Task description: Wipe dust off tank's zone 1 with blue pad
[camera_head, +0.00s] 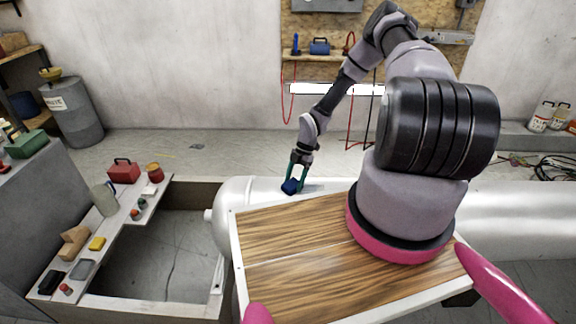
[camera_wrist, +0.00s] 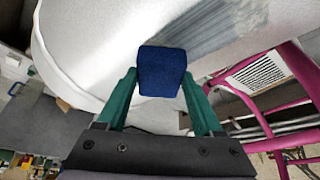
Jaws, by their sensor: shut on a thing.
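The white tank (camera_head: 236,196) lies on its side across the middle of the head view, partly hidden behind my wooden deck and arm. My gripper (camera_head: 295,178) is at the tank's upper surface, near its rounded left end, with its green fingers shut on the blue pad (camera_head: 290,187). In the wrist view the blue pad (camera_wrist: 162,72) sits between the green fingertips, over the white tank (camera_wrist: 110,50). A grey streaked patch (camera_wrist: 205,32) of dust shows on the tank just beyond the pad. I cannot tell whether the pad touches the surface.
A grey drum (camera_head: 73,110) stands at the back left. A pegboard with hanging hoses is behind my arm. The floor behind the tank is mostly clear.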

